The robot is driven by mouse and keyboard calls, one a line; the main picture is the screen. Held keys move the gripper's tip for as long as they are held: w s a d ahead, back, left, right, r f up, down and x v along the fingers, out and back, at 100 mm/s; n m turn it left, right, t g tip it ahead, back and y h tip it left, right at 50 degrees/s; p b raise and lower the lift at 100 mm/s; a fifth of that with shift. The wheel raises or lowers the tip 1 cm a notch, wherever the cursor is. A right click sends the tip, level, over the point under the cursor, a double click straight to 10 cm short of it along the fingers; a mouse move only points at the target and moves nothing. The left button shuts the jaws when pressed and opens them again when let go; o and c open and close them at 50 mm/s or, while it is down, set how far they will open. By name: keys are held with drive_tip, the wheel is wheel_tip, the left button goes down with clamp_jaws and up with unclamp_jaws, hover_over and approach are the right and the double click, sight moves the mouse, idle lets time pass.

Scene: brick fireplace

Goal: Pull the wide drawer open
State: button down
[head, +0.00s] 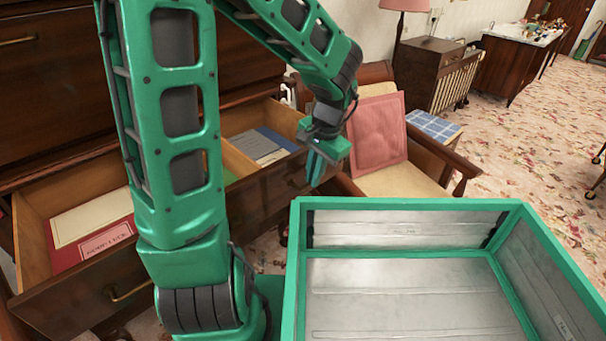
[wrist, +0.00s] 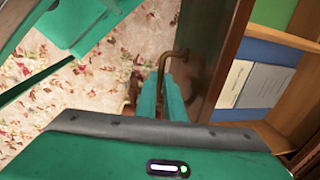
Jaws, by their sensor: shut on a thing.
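The wide drawer (head: 75,300) of the dark wooden chest is pulled out, with its inside showing. Its left brass handle (head: 130,292) is free. My gripper (head: 315,170) is at the right end of the drawer front. In the wrist view my gripper's green fingers (wrist: 164,98) are closed around the right brass handle (wrist: 167,60), beside the drawer front (wrist: 224,65). The head view does not show this handle clearly. My arm hides the middle of the drawer.
A red folder (head: 95,235) and blue and grey papers (head: 262,146) lie in the drawer, split by a divider. My green-rimmed bin (head: 420,203) is in front. An armchair with a pink cushion (head: 377,135) stands close to the right. Carpet (head: 530,130) is free farther right.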

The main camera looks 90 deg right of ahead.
drive_tip(key=shift+s+d+r, duration=0.15)
drive_tip(key=shift+s+d, duration=0.05)
drive_tip(key=c, duration=1.9)
unclamp_jaws()
drive_tip(key=shift+o, duration=0.2)
drive_tip(key=shift+w, duration=0.1)
wheel_tip(320, 180, up, 10)
drive_tip(key=s+a, duration=0.1)
drive_tip(key=shift+s+a+r, duration=0.2)
drive_tip(key=shift+a+r, duration=0.05)
drive_tip(key=shift+a, duration=0.1)
